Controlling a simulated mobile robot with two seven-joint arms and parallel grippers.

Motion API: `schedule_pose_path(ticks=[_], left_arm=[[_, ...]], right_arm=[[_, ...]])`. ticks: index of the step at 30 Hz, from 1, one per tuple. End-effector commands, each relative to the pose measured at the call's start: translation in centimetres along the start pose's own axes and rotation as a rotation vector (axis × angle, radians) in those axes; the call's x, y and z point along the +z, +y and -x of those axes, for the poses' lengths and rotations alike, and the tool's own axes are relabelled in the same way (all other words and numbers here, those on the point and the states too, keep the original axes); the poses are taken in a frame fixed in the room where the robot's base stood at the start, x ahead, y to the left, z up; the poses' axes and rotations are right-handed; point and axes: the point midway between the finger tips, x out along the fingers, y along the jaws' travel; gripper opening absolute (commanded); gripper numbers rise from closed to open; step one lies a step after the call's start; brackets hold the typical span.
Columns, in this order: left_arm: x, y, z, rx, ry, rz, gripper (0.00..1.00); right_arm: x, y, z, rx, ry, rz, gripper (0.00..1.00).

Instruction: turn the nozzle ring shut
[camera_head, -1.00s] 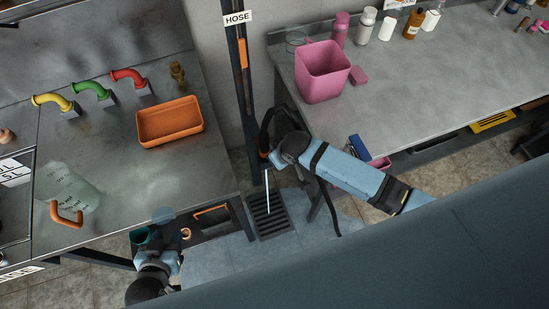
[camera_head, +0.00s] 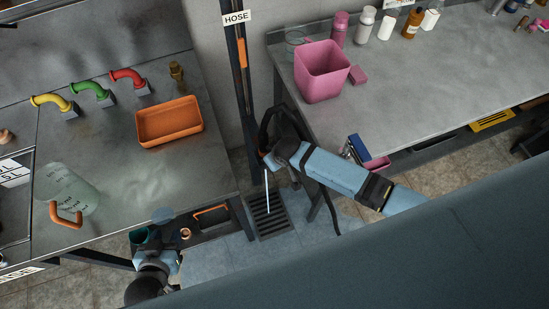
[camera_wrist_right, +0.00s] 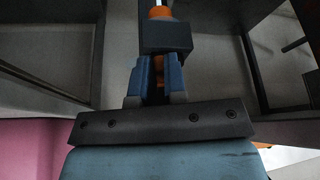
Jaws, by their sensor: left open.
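The hose nozzle is dark with an orange ring (camera_head: 262,154) at its end. A thin white stream of water (camera_head: 267,190) runs from it down to the floor drain. My right gripper (camera_head: 274,157) is at the nozzle beside the hose post. In the right wrist view its blue fingers (camera_wrist_right: 158,82) are close together on the dark nozzle body (camera_wrist_right: 165,37), which covers their tips. The orange ring (camera_wrist_right: 159,12) shows just beyond, with the white stream above it. My left gripper (camera_head: 158,241) is open at the lower left, by the left counter's front edge, well apart from the nozzle.
The floor drain (camera_head: 270,217) lies between the counters. The post with the HOSE sign (camera_head: 237,17) stands behind. The left counter holds an orange tray (camera_head: 170,122), coloured taps and a clear jug (camera_head: 75,190). A pink bin (camera_head: 323,72) stands on the right counter.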

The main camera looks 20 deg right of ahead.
Motion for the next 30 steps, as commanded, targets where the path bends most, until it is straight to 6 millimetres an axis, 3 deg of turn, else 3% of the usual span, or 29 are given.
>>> schedule_pose_path(ticks=[5,12,18,27,28,30], left_arm=[[-0.9,0.0,0.6,0.000,0.000,-0.001,0.43],[-2.6,-0.4,1.8,-0.010,0.006,-0.003,0.43],[-2.5,-0.4,2.0,-0.013,0.000,-0.001,0.43],[-2.0,-0.2,2.1,-0.013,-0.006,0.004,0.43],[-2.0,-0.2,2.1,-0.013,-0.006,0.004,0.43],[-2.0,-0.3,2.1,-0.013,-0.006,0.004,0.43]], right_arm=[[-0.2,-0.5,0.3,0.018,-0.001,-0.052,0.00],[-0.4,-1.8,0.2,0.106,-0.001,-0.270,0.00],[-0.5,-2.1,-0.1,0.150,0.001,-0.365,0.00],[-0.5,-2.0,-0.1,0.154,0.002,-0.370,0.00],[-0.5,-2.0,-0.1,0.154,0.002,-0.370,0.17],[-0.5,-2.0,-0.1,0.154,0.002,-0.370,0.33]])
